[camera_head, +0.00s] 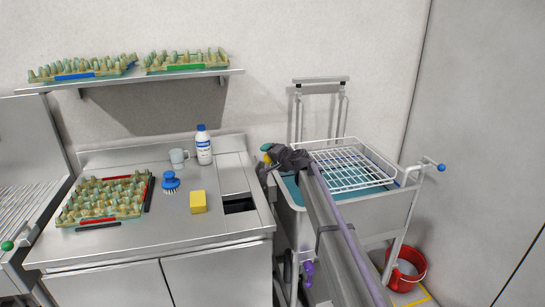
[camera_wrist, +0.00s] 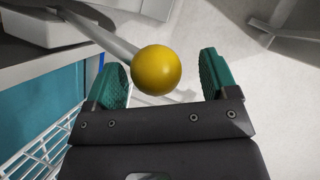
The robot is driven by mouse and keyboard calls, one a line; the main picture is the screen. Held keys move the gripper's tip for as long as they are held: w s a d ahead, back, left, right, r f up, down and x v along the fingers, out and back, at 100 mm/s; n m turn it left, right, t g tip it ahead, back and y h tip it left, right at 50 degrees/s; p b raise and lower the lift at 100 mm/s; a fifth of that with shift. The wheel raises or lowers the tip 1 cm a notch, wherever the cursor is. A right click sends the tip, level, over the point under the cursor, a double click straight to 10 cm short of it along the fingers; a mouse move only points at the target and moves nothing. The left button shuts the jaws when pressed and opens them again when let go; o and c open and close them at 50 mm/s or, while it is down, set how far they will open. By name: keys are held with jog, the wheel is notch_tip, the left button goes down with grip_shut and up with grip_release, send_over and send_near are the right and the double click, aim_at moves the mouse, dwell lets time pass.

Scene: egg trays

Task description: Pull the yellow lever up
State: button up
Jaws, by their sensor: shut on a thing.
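The yellow lever shows as a round yellow knob (camera_wrist: 157,73) on a grey metal rod in the wrist view. In the head view my gripper (camera_head: 267,153) is at the left end of the wash cart, by the right edge of the counter. Only a small yellow part of the knob (camera_head: 266,159) shows there, and my arm hides most of the lever.
The wash cart (camera_head: 372,222) holds a white wire basket (camera_head: 352,160). The steel counter (camera_head: 130,237) carries an egg tray (camera_head: 70,217), blue brush (camera_head: 170,182), yellow sponge (camera_head: 198,202), mug (camera_head: 178,159) and white bottle (camera_head: 204,147). A red bucket (camera_head: 418,262) stands below right.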

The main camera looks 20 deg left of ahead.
jog(key=shift+s+a, duration=0.2)
jog(key=shift+a, duration=0.2)
jog(key=shift+s+d, duration=0.15)
jog(key=shift+d, duration=0.1)
jog(key=p+v, duration=0.3)
jog(key=v, duration=0.7)
jog(key=shift+d, duration=0.4)
jog(key=shift+r, duration=0.1)
